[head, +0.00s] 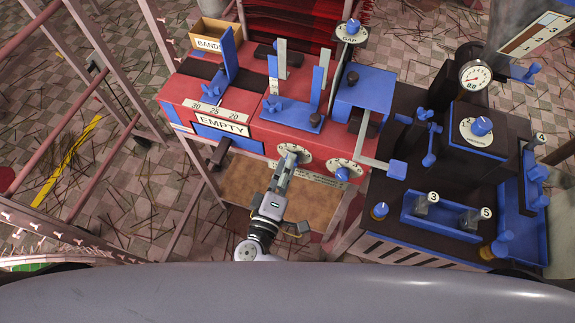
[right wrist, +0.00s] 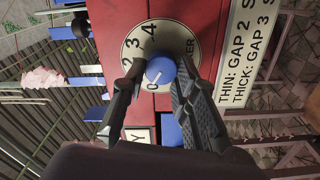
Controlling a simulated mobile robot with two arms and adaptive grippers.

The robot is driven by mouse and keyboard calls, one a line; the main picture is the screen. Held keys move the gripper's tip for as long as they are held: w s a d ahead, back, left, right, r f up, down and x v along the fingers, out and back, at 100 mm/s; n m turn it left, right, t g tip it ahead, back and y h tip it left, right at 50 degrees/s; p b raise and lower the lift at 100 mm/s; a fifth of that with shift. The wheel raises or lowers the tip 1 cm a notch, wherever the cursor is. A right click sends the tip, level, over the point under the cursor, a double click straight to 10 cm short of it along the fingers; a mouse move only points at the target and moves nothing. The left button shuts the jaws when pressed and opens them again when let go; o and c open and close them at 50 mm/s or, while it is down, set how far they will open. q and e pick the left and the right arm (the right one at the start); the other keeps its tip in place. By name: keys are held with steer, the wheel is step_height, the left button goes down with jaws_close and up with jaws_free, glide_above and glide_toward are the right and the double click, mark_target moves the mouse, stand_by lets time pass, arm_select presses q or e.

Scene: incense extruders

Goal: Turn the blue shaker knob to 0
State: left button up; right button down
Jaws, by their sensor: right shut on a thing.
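The blue shaker knob (right wrist: 160,71) sits in the middle of a round white dial (right wrist: 128,50) on a red panel in the right wrist view. The figures 2, 3 and 4 show on the dial, with the letters ER at its right. A small pale mark shows at the knob's lower left; I cannot tell which figure the knob points to. My right gripper (right wrist: 157,92) has its two dark fingers on either side of the knob, shut on it. In the head view my right gripper (head: 286,166) reaches the dial (head: 301,152) and hides the knob. My left gripper is not in view.
A second dial with a blue knob (head: 342,174) is close on the right. A drawer marked EMPTY (head: 222,122) is at the left. The dark machine (head: 440,160) with a gauge (head: 476,77) stands at the right. A thin/thick gap label (right wrist: 248,50) is beside the dial.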

steer(key=shift+n, duration=1.3)
steer(key=c, duration=1.3)
jaws_free()
steer(key=shift+s+f, duration=0.1)
steer(key=v, duration=1.2)
